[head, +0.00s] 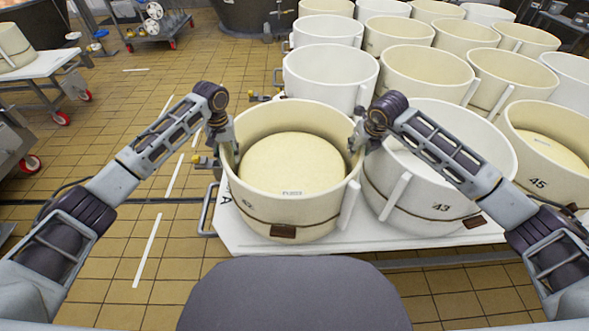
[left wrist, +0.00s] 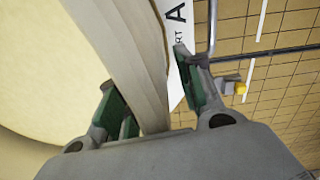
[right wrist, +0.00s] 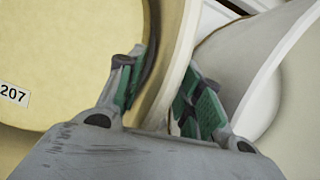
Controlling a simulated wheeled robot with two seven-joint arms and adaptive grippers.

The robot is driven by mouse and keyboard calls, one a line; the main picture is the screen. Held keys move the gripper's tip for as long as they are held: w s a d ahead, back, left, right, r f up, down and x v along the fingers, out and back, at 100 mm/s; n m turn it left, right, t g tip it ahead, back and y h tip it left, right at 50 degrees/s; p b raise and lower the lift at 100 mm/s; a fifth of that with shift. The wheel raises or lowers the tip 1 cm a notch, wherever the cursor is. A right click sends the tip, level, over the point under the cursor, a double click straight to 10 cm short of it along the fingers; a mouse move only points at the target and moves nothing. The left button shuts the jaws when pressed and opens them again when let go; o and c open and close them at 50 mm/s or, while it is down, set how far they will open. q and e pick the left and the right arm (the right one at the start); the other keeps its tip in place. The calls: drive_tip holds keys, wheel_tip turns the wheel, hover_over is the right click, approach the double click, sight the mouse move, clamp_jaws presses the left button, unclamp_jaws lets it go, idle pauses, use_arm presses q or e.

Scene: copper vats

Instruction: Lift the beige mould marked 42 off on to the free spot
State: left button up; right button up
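The beige mould marked 42 (head: 285,208) stands upright on the white cart's front left corner, with a round pale cheese (head: 290,163) inside. Its number is partly hard to read. My left gripper (head: 229,150) is at its left rim. In the left wrist view the mould's wall (left wrist: 125,50) passes between the spread fingers, with a gap at the outer finger. My right gripper (head: 356,140) is at its right rim. In the right wrist view the wall (right wrist: 175,60) lies between the fingers, apparently not clamped. I cannot make out a free spot.
The white mould 43 (head: 430,205) stands close on the right, beside my right gripper, and mould 45 (head: 545,170) beyond it. A white mould (head: 330,75) stands right behind. The cart's deck (head: 235,232) shows at the front left.

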use_arm(q)
clamp_jaws()
use_arm(e)
clamp_jaws()
use_arm(q)
drive_tip(key=shift+w+a+r, duration=0.1)
drive_tip(key=shift+a, duration=0.05)
use_arm(e)
drive_tip(key=shift+r, duration=0.1)
